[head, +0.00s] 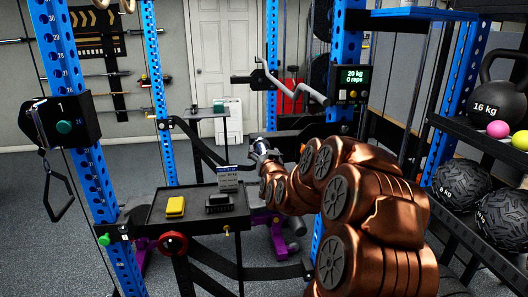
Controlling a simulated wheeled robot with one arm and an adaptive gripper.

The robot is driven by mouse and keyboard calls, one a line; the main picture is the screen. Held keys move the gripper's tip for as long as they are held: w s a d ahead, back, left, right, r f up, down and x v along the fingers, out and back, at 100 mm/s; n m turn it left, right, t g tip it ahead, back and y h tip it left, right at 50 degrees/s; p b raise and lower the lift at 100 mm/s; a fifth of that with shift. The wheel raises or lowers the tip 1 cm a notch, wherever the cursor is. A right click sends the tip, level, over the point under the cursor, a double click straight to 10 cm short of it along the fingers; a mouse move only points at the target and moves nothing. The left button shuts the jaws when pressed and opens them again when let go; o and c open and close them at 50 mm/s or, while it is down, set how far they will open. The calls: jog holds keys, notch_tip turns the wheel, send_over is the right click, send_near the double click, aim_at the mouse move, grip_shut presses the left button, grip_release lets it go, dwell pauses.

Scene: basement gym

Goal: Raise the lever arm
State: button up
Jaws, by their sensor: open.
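My copper-coloured arm reaches in from the lower right toward the rack. My gripper (259,148) is at its far end, small and partly hidden by my own wrist; its fingers are hard to make out, but it is open. A grey cranked bar with a handle (295,84) is fixed to the rack's blue upright, above and to the right of my gripper and apart from it. A dark sloping arm (196,142) runs down behind the tray to the left of my gripper. I cannot tell for certain which of these is the lever arm.
A black tray (160,217) holds a yellow item (175,207), a black brush-like item (220,203) and a small sign (228,180). A display (354,78) reads "20 kg 0 reps". A shelf with a kettlebell (497,103) and balls (460,184) borders the right.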

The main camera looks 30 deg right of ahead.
jog(key=shift+c, duration=0.3)
grip_shut()
dwell(0.4)
jog(key=shift+r, duration=0.1)
jog(key=shift+d+r+m+b, duration=0.1)
jog(key=shift+r+m+b, duration=0.3)
jog(key=shift+r+b, duration=0.15)
jog(key=s+d+r+m+b, duration=0.2)
jog(key=r+m, duration=0.5)
jog(key=r, duration=0.4)
jog(key=shift+d+r+b, duration=0.25)
jog(key=shift+d+b, duration=0.3)
jog(key=shift+d, duration=0.6)
